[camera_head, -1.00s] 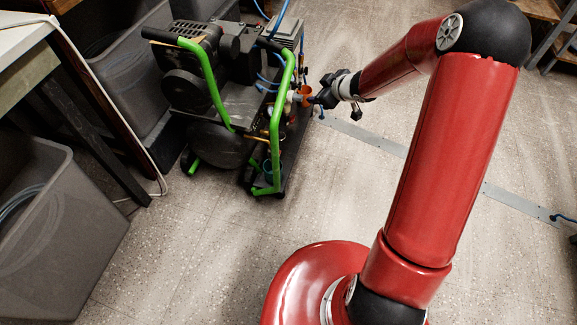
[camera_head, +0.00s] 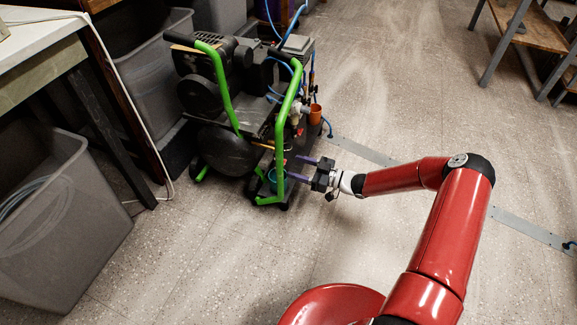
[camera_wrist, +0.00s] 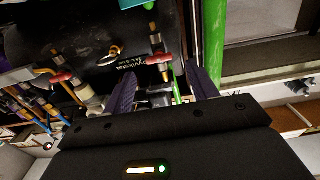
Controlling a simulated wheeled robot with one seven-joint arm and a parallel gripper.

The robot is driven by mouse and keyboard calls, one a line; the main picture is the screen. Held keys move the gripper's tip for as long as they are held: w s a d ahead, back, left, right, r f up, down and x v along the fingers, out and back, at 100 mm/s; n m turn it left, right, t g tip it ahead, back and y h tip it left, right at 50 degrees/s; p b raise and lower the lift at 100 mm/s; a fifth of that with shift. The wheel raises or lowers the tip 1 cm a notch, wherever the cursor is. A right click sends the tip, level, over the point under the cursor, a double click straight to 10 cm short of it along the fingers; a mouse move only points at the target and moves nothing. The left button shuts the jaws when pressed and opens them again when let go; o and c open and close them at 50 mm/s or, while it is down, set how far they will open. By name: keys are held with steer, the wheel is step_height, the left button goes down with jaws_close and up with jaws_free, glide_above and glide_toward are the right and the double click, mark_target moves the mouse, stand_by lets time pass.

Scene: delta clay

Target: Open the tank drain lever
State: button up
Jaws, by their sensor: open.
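The compressor's dark tank (camera_head: 225,150) sits low in its green-tubed frame (camera_head: 222,85). In the wrist view, the dark tank wall (camera_wrist: 110,30) carries brass fittings. One red lever handle (camera_wrist: 160,59) is ahead of and between my fingers. A second red handle (camera_wrist: 53,79) is left of the left finger. I cannot tell for certain which is the drain lever. My gripper (camera_head: 300,169) is open, with purple fingers spread and pointing at the frame's lower right side. The fingers (camera_wrist: 161,82) look apart from the red handles. The levers are too small to make out in the head view.
A green upright tube (camera_wrist: 214,45) stands close by the right finger. A teal cup (camera_head: 274,180) is low on the frame beside my fingers. An orange cup (camera_head: 315,113) is higher up. Blue hoses run behind. A grey bin (camera_head: 60,220) stands left; the floor right is mostly clear.

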steer(key=shift+x, duration=2.1)
steer(key=c, duration=1)
